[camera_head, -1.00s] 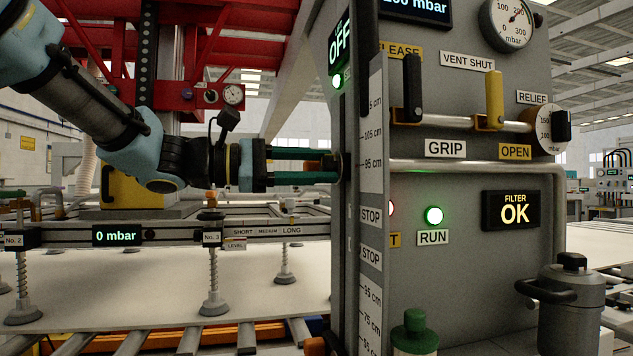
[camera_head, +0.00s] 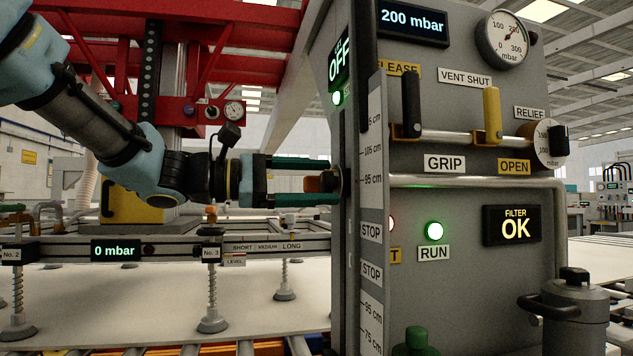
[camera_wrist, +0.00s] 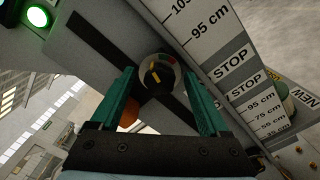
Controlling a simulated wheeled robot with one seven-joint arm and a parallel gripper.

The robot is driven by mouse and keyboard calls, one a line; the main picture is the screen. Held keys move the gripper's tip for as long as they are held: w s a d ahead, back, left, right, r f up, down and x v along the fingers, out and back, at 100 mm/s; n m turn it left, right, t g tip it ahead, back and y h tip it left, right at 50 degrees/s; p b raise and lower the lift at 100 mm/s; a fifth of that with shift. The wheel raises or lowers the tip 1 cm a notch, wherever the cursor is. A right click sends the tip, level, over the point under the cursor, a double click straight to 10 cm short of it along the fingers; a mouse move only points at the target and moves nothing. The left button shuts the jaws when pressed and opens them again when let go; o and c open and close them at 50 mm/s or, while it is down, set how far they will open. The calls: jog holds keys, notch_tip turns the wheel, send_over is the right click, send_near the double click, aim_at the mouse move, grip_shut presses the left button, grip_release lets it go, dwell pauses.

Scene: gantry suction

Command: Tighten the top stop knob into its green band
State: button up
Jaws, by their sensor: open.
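The top stop knob (camera_wrist: 158,76) is a black knob with a yellow mark on a round dial with coloured bands, set on the cabinet's side face. The mark's exact place relative to the green part is too small to tell. My gripper (camera_wrist: 159,84) is open, its two green fingers on either side of the knob and apart from each other. I cannot tell whether they touch it. In the head view, my gripper (camera_head: 318,181) reaches the cabinet's side from the left, and the knob is mostly hidden there. An orange part (camera_head: 314,184) shows between the fingers; its lower part also shows beside the left finger in the wrist view (camera_wrist: 128,118).
The grey cabinet (camera_head: 462,275) fills the right, with a scale strip (camera_head: 371,200) along its edge, a horizontal bar with handles (camera_head: 455,135) and a metal canister (camera_head: 572,320). A rail with suction cups (camera_head: 212,315) lies left, below my arm. Dark slots (camera_wrist: 105,45) run near the knob.

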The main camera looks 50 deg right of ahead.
jog(key=shift+w, duration=0.1)
jog(key=b+v, duration=0.1)
jog(key=v, duration=0.9)
jog(key=shift+w+a+b, duration=0.2)
jog(key=shift+a+b, duration=0.1)
jog(key=s+d+n+p, duration=0.2)
jog(key=d+n+p, duration=0.1)
jog(key=n+p, duration=0.1)
jog(key=s+d+n+p, duration=0.2)
jog(key=n+p, duration=0.3)
jog(key=p, duration=0.2)
jog(key=s+d+n+p, duration=0.2)
jog(key=d+n+p, duration=0.1)
jog(key=p, duration=0.3)
jog(key=shift+s+d+n, duration=0.35)
jog(key=shift+s+n, duration=0.05)
jog(key=shift+n, duration=0.3)
grip_shut()
